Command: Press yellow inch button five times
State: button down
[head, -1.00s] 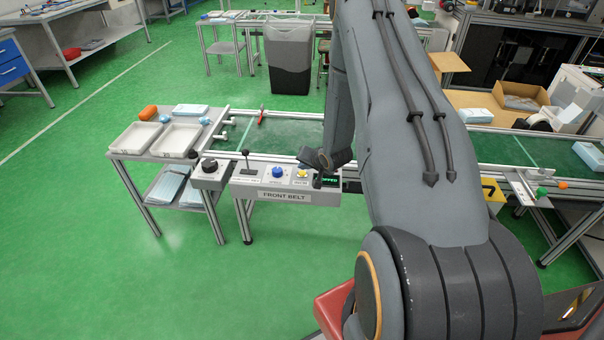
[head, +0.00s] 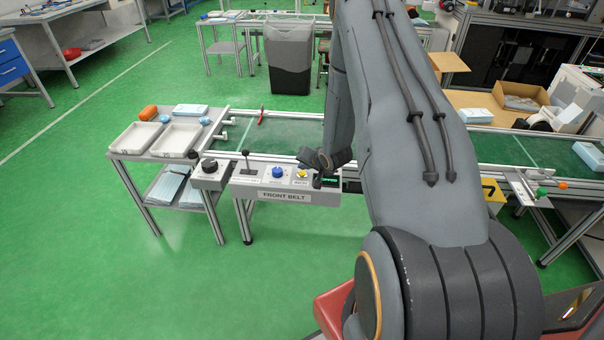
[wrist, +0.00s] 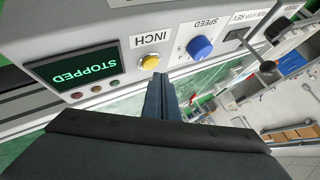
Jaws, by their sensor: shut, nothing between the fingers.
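The yellow inch button (wrist: 150,62) sits on the grey control panel (wrist: 110,75) under the INCH label, between the display and the blue speed knob (wrist: 199,46). The button also shows in the head view (head: 302,173), close beside my gripper (head: 317,180). In the wrist view my gripper (wrist: 160,78) is shut and empty, its fingertips near the button's lower right. I cannot tell whether they touch it. The display (wrist: 75,68) reads STOPPED.
A black lever (head: 246,160) stands left of the blue knob. A black knob (head: 209,165) is on a box at the belt's left end. Trays (head: 180,139) lie on the side table. The green floor in front of the panel is clear.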

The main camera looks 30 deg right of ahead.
aim_at(303, 175)
jog(key=shift+f, duration=0.2)
jog(key=shift+f, duration=0.25)
jog(key=shift+f+b, duration=0.4)
jog(key=shift+b, duration=0.05)
dwell(0.8)
jog(key=shift+r, duration=0.15)
dwell(0.3)
jog(key=shift+r+p, duration=0.6)
jog(key=shift+r, duration=0.1)
jog(key=shift+r+p, duration=1.75)
jog(key=shift+r, duration=0.8)
dwell(0.6)
